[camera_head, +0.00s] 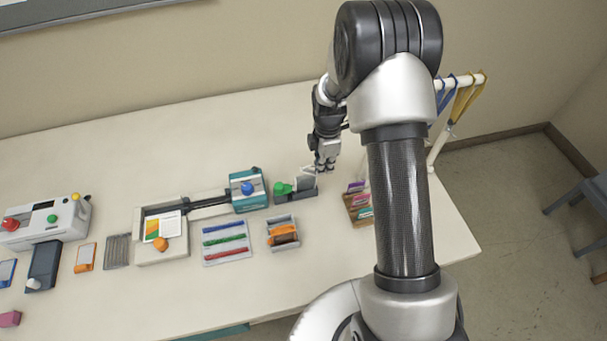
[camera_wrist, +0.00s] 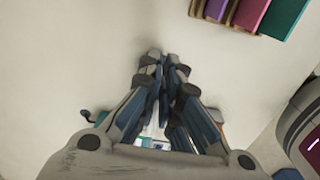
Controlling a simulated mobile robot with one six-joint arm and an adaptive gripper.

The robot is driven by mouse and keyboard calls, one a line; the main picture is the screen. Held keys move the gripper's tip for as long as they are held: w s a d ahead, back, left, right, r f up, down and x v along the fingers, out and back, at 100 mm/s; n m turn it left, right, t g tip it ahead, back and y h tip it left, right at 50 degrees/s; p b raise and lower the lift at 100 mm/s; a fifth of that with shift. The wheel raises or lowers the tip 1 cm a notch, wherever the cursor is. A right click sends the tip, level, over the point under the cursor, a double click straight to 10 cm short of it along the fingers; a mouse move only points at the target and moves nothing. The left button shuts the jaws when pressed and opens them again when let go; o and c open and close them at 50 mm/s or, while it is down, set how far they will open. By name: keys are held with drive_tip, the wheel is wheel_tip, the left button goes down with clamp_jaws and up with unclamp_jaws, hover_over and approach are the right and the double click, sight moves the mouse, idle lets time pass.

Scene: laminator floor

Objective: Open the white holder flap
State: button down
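The small grey holder (camera_head: 298,195) stands on the table right of the teal-and-grey unit. A pale flap-like piece (camera_head: 304,183) shows at its top, and a green knob (camera_head: 283,188) sits at its left end. My gripper (camera_head: 324,168) is just above and behind the right end of the holder; I cannot tell whether it touches the flap. In the wrist view my gripper's fingers (camera_wrist: 165,65) come together at the tips, with nothing clearly held between them. The fingers and palm hide most of the holder there.
A wooden rack with coloured cards (camera_head: 358,200) stands right of the holder, also in the wrist view (camera_wrist: 250,12). A grey tray with orange pieces (camera_head: 283,233) lies in front. A strap stand (camera_head: 445,120) is at the right. The table behind the holder is clear.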

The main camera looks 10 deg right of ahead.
drive_tip(key=shift+d+f, duration=0.35)
drive_tip(key=shift+d+f+b, duration=0.1)
drive_tip(key=shift+f+b, duration=0.05)
drive_tip(key=shift+b, duration=0.15)
drive_tip(key=shift+d+f, duration=0.2)
drive_tip(key=c, duration=2.3)
unclamp_jaws()
drive_tip(key=o, duration=0.5)
drive_tip(key=shift+c, duration=0.2)
